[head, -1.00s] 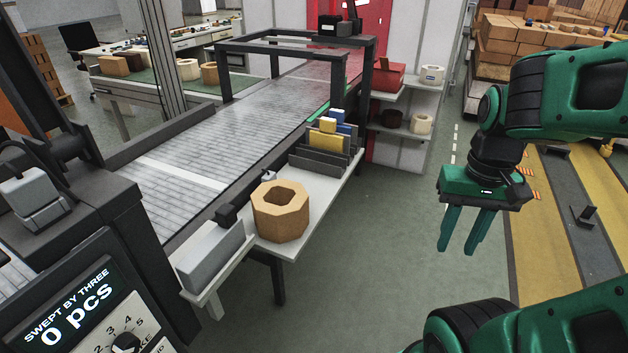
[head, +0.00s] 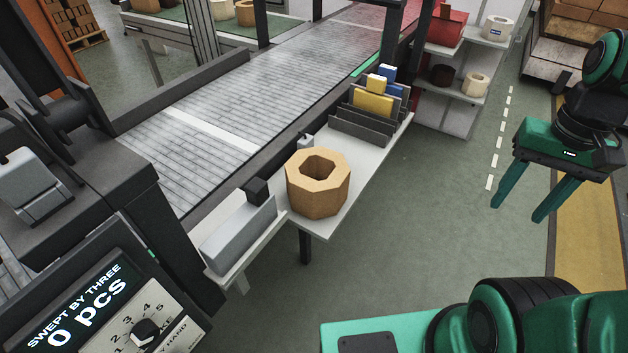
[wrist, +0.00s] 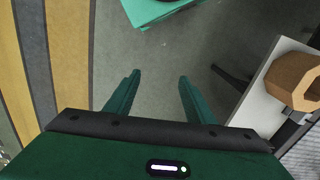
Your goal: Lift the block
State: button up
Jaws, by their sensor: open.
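A tan, octagonal block (head: 317,196) with a hole through its middle stands on a narrow white side shelf (head: 335,215) beside the conveyor. It also shows at the right edge of the wrist view (wrist: 290,78), partly cut off. My gripper (head: 516,213) is open and empty, with its two green fingers pointing down over the floor. It is well to the right of the block and apart from it. In the wrist view only floor shows between the fingertips (wrist: 159,75).
A grey box-shaped piece (head: 238,235) lies left of the block. A dark rack (head: 362,128) with yellow and blue pieces stands behind it. The conveyor (head: 215,105) runs alongside. A counter display (head: 75,300) reads 0 pcs. Green floor (head: 400,220) between shelf and gripper is clear.

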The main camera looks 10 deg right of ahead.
jog(key=w+a, duration=0.7)
jog(key=w, duration=0.2)
send_over(338, 176)
jog(key=shift+s+d+f, duration=0.1)
jog(key=shift+d+f, duration=0.25)
jog(key=shift+f, duration=0.3)
jog(key=f, duration=0.5)
jog(key=shift+a, duration=0.3)
jog(key=shift+m, duration=0.3)
jog(key=shift+w+f, duration=0.15)
jog(key=shift+f, duration=1.35)
jog(key=shift+w+f, duration=0.1)
jog(key=shift+f, duration=1.35)
grip_shut()
